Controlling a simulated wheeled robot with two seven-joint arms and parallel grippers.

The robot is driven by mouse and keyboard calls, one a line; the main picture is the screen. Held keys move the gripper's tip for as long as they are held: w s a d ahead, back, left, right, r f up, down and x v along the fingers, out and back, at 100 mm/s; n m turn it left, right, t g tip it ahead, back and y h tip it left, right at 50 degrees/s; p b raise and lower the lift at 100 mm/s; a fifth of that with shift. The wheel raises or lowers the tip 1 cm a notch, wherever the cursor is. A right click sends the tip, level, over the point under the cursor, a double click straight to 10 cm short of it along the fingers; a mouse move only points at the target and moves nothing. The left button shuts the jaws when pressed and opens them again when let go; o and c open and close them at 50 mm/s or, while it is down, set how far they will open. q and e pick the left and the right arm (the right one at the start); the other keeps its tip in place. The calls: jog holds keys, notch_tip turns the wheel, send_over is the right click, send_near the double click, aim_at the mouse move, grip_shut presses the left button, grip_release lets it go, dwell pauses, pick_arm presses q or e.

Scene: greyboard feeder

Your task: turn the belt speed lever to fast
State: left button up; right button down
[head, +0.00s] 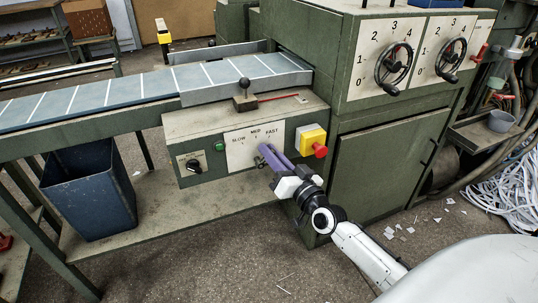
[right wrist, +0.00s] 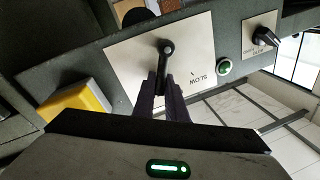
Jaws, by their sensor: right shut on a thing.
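The belt speed lever is a short black handle with a round end (right wrist: 167,48) on a pale plate in the right wrist view. The plate (head: 240,137), marked SLOW, MED and FAST, is on the front of the green control box in the head view. My right gripper (head: 264,150) is at the plate's lower right, its purple fingers (right wrist: 164,88) shut on the lever. In the wrist view the lever stands clear of SLOW, and the fingers cover the other marks; I cannot tell its exact setting. My left gripper is not in view.
A yellow box with a red button (head: 319,150) is close to the right of the gripper. A green button (head: 219,146) and a black knob (head: 193,165) are to the left. A black-knobbed lever (head: 244,86) stands on top. A blue bin (head: 88,190) is below the belt.

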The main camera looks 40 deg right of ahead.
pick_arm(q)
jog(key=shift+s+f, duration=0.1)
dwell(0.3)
pick_arm(e)
jog(key=c, duration=1.8)
grip_release()
pick_arm(q)
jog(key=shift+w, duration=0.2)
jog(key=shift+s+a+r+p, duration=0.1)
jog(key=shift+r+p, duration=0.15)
jog(key=shift+p, duration=0.5)
pick_arm(e)
jog(key=s+f, duration=0.1)
jog(key=s, duration=0.9)
jog(key=shift+s+a, duration=0.15)
jog(key=shift+a, duration=0.2)
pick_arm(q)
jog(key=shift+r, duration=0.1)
